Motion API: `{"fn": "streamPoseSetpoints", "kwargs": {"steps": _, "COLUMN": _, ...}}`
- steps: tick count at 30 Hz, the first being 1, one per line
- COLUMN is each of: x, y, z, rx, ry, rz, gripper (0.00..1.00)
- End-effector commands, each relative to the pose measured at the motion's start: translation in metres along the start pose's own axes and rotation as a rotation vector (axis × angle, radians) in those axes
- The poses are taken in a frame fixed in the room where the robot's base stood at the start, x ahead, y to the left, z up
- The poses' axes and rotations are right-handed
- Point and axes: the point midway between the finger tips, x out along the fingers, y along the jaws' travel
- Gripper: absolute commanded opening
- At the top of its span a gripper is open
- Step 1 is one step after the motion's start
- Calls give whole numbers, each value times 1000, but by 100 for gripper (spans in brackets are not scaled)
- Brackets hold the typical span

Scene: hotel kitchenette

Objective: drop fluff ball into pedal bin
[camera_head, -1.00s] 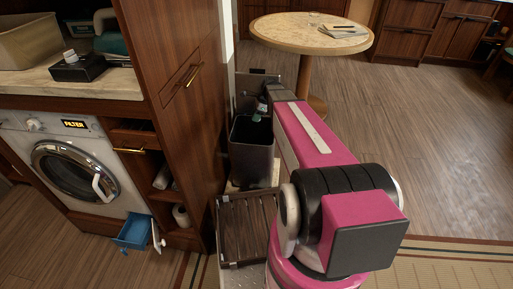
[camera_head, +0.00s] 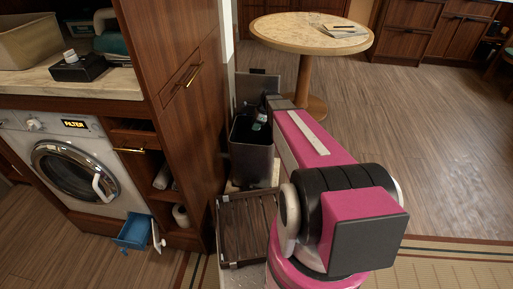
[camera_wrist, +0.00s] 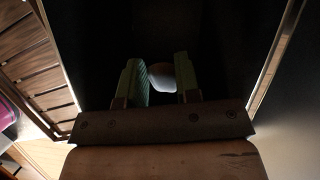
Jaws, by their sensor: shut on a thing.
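The pedal bin (camera_head: 252,163) is a dark, tall box beside the wooden cabinet, with its lid (camera_head: 257,86) standing open behind it. My gripper (camera_head: 257,124) is at the bin's mouth, its fingertips lowered inside the opening. In the wrist view my gripper (camera_wrist: 161,82) is shut on a pale, rounded fluff ball (camera_wrist: 161,72), held between the two greenish fingers. The bin's rim (camera_wrist: 266,75) frames the dark interior around the fingers. The bin's floor is too dark to see. The fluff ball cannot be made out in the head view.
A slatted dark rack (camera_head: 247,228) lies in front of the bin. The tall wooden cabinet (camera_head: 180,120) stands close on the left. A round table (camera_head: 311,35) stands behind. A blue drawer (camera_head: 133,231) sticks out below the washing machine (camera_head: 72,170). Open floor lies right.

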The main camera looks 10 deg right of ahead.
Motion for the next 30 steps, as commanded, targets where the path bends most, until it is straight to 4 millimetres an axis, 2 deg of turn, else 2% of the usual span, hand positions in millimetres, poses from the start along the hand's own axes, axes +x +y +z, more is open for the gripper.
{"fn": "streamPoseSetpoints", "kwargs": {"steps": 3, "x": 0, "y": 0, "z": 0, "rx": 0, "ry": 0, "rz": 0, "gripper": 9}}
{"fn": "streamPoseSetpoints", "kwargs": {"steps": 4, "x": 0, "y": 0, "z": 0, "rx": 0, "ry": 0, "rz": 0, "gripper": 37}}
{"fn": "streamPoseSetpoints", "kwargs": {"steps": 6, "x": 0, "y": 0, "z": 0, "rx": 0, "ry": 0, "rz": 0, "gripper": 60}}
{"fn": "streamPoseSetpoints", "kwargs": {"steps": 17, "x": -4, "y": 0, "z": 0, "rx": 0, "ry": 0, "rz": -1, "gripper": 60}}
{"fn": "streamPoseSetpoints", "kwargs": {"steps": 23, "x": -30, "y": 1, "z": 0, "rx": 0, "ry": 0, "rz": -2, "gripper": 60}}
{"fn": "streamPoseSetpoints", "kwargs": {"steps": 30, "x": -74, "y": 0, "z": 0, "rx": -1, "ry": 0, "rz": -2, "gripper": 60}}
